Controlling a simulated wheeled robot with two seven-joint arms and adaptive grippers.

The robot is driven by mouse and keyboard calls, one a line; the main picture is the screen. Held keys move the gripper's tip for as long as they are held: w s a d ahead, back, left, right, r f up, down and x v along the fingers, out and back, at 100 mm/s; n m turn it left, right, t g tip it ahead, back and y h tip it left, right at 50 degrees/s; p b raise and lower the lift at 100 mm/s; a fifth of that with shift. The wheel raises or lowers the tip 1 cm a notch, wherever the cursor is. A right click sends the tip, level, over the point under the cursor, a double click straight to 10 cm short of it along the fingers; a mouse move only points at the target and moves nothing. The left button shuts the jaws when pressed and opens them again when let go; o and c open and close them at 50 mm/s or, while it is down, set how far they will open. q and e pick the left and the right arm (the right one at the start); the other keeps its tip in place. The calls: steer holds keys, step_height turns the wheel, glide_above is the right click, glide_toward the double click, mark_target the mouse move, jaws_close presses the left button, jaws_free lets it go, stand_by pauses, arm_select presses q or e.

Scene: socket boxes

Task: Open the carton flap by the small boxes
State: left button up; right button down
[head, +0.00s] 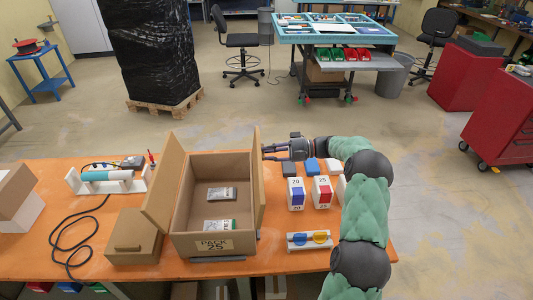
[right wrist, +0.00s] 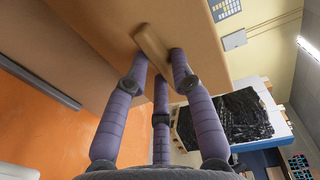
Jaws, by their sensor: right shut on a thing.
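The open carton (head: 213,244), labelled PACK 25, stands on the orange table. Its left flap (head: 164,185) leans outward to the left. Its right flap (head: 258,182), on the side of the small boxes, stands about upright. My right gripper (head: 268,152) reaches in from the right at the far end of that flap. In the right wrist view its purple fingers (right wrist: 157,58) are shut on a tan bar (right wrist: 150,42) on the flap's brown face (right wrist: 105,30). Two small boxes, one with blue (head: 296,194) and one with red (head: 322,192), stand right of the flap. My left gripper is out of view.
Two flat packets (head: 222,193) lie inside the carton. A brown lidded box (head: 132,238) stands at its left. Blue and dark blocks (head: 312,166) lie behind the small boxes.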

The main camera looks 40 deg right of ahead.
steer(key=shift+s+a+f, duration=0.1)
steer(key=shift+s+f, duration=0.1)
steer(key=shift+f, duration=0.6)
steer(key=c, duration=1.1)
jaws_free()
steer(key=shift+w+r, duration=0.1)
steer(key=shift+w, duration=0.05)
steer(key=shift+r, duration=0.25)
steer(key=v, duration=1.2)
steer(key=shift+r, duration=0.1)
